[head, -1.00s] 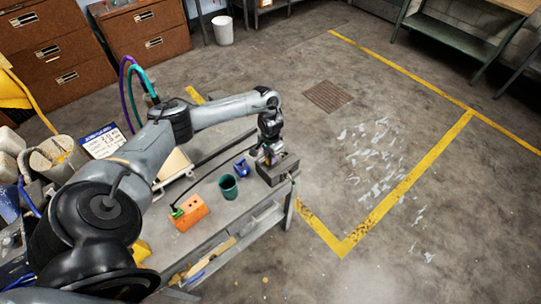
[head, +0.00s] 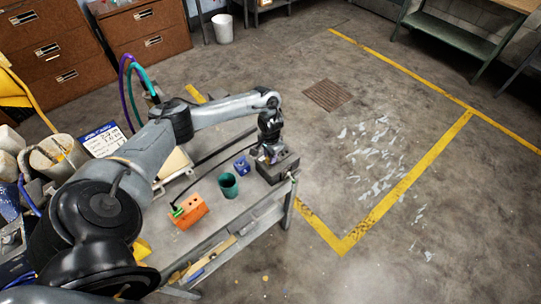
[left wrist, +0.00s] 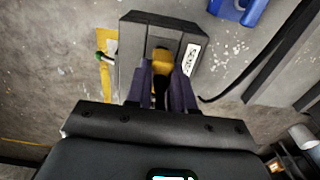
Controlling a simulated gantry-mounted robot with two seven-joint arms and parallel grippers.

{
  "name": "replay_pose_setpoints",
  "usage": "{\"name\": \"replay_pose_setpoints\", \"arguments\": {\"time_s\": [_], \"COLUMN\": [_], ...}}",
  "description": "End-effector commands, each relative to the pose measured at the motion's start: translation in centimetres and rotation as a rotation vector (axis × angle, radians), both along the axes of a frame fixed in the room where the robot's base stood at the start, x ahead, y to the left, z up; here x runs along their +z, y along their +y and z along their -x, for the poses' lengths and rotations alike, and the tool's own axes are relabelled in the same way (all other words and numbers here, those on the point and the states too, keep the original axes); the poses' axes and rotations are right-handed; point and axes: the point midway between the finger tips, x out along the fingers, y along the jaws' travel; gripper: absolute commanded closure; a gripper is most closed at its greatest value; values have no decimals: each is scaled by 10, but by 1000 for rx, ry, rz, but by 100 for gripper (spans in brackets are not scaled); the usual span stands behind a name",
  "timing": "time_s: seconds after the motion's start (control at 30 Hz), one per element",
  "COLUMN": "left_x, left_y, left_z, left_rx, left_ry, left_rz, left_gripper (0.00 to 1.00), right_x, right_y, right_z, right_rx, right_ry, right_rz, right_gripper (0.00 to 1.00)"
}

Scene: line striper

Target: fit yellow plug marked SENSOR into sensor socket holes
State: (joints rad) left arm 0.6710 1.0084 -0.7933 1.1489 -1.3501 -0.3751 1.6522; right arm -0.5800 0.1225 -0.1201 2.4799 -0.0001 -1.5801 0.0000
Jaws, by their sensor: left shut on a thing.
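The dark grey socket block (head: 284,165) stands at the right end of the bench. In the left wrist view the block (left wrist: 133,60) has a recess in its middle and a white label (left wrist: 192,59) beside it. My left gripper (head: 267,155) is over the block. In the left wrist view its fingers (left wrist: 163,82) are shut on the yellow plug (left wrist: 162,60), which sits at the recess. The fingers hide most of the plug and the socket holes, so I cannot tell how deep it sits. My right gripper is not in view.
A green cup (head: 228,185) and a blue holder (head: 242,165) stand left of the block. An orange block (head: 188,211) with holes and a green plug lies nearer the left. A black cable runs along the bench (head: 240,205). Beyond the right end is open floor.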

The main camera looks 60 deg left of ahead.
Motion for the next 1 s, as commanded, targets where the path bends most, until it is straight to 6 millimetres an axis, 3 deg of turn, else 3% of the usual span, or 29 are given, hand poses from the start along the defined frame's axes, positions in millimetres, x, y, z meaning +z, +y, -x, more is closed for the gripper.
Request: {"name": "replay_pose_setpoints", "arguments": {"time_s": [0.7, 0.73, 0.9, 1.0], "left_x": [-13, -12, -12, -12], "left_y": [0, 0, 0, 0], "left_z": [0, 0, 0, 0], "left_rx": [0, 0, 0, 0], "left_ry": [0, 0, 0, 0], "left_rz": [0, 0, 0, 0], "left_gripper": [100, 74, 48, 48], "right_x": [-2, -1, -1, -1], "right_y": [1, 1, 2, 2], "right_z": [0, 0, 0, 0], "right_rx": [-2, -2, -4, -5], "right_ry": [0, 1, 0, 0], "right_rz": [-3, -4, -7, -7], "right_gripper": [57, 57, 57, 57]}}
